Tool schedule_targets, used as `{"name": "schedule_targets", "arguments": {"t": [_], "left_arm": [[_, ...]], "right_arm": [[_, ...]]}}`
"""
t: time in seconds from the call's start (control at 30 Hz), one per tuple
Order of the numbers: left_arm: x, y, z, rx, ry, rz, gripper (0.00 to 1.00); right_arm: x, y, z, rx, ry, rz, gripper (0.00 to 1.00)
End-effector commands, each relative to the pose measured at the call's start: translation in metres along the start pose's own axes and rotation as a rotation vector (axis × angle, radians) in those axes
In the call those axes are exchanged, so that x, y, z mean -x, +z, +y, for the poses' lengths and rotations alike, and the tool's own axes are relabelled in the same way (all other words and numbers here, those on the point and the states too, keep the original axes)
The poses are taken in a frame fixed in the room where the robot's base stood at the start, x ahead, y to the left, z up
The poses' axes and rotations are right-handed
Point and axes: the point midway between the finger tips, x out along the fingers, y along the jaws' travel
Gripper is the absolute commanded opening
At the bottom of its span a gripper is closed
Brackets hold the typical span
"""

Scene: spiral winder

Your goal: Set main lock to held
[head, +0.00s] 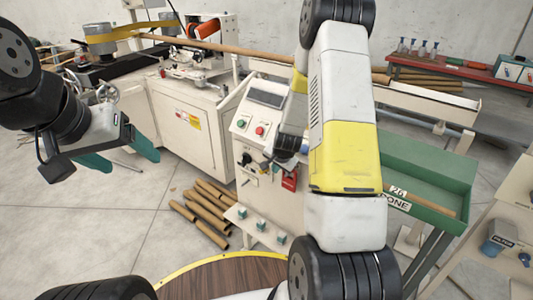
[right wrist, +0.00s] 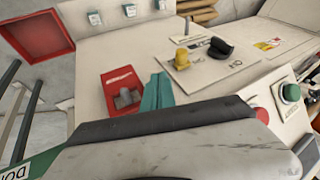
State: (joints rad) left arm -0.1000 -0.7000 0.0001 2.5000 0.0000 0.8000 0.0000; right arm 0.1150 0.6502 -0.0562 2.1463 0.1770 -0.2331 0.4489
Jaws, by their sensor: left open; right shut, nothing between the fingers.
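The control cabinet (head: 265,130) stands in the middle of the head view. On its front a red plate (head: 290,180) shows beside my right arm. In the right wrist view the red plate (right wrist: 118,76) carries a grey lever or knob (right wrist: 127,97). A black rotary handle (right wrist: 220,48) and a yellow knob (right wrist: 182,60) sit on the same panel. No label reading main lock is legible. My right gripper (right wrist: 158,88) is shut and empty, its teal fingers right of the red plate; contact cannot be told. My left gripper (head: 122,155) is open and empty, away from the cabinet.
Green and red push buttons (head: 260,131) are on the sloped console. A small shelf (head: 262,226) with green-topped blocks projects below. Cardboard tubes (head: 208,210) lie on the floor to the left. A green tray (head: 430,185) stands to the right, and my right arm hides part of the cabinet.

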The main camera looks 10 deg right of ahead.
Motion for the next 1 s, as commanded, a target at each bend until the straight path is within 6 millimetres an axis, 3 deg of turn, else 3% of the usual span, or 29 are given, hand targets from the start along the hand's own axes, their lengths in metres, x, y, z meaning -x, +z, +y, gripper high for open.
{"name": "schedule_targets", "arguments": {"t": [0.1, 0.3, 1.0], "left_arm": [[0.0, 0.0, 0.0, 0.0, 0.0, 0.0, 0.76], [0.0, 0.0, 0.0, 0.0, 0.0, 0.0, 0.76], [0.0, 0.0, 0.0, 0.0, 0.0, 0.0, 0.76]], "right_arm": [[-0.025, 0.001, 0.001, 0.0, 0.002, -0.002, 0.0], [-0.042, 0.004, -0.023, 0.003, -0.001, 0.0, 0.0], [-0.052, 0.005, -0.04, 0.003, -0.002, 0.0, 0.0]]}}
